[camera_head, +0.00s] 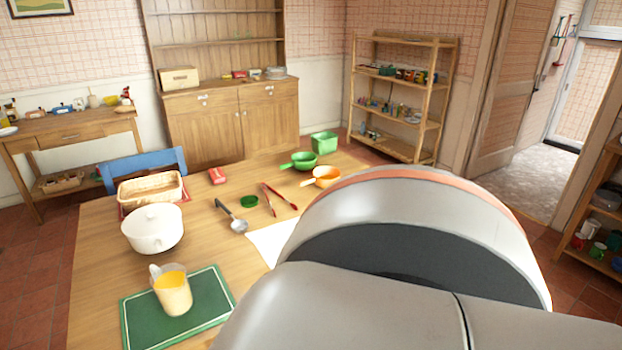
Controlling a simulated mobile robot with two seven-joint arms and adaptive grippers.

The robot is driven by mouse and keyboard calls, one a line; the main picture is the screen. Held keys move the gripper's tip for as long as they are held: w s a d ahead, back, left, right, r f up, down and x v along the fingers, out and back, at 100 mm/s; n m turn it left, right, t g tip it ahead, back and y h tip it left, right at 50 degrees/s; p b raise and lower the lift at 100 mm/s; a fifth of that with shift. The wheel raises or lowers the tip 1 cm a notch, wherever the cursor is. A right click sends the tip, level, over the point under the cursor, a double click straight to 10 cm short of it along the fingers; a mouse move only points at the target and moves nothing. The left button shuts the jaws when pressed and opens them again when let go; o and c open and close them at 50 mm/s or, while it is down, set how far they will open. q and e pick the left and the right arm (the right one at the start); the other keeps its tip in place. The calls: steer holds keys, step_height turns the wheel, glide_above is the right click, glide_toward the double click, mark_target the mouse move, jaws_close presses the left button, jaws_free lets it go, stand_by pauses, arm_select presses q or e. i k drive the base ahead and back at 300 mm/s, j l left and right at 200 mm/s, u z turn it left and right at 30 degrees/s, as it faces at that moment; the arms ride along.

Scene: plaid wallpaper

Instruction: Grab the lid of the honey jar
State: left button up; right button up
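I cannot make out a honey jar for certain in the head view. A small flat green disc (249,201), which looks like a lid, lies on the wooden table (95,245) beside the ladle and the red tongs. I cannot tell whether it belongs to a honey jar. A clear jug (174,293) with yellow contents stands on a green cutting board (212,292) at the front left. A large grey link of my own arm fills the lower right and hides that part of the table. Neither gripper shows.
A white pot (152,232) and a wicker basket (150,188) stand on the left. A ladle (237,224), red tongs (272,198), a red packet (217,176), a green pan (304,161), an orange pan (327,176) and a green container (325,142) are spread over the table.

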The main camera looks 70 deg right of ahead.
mark_target(248, 201)
steer(key=z, duration=1.6)
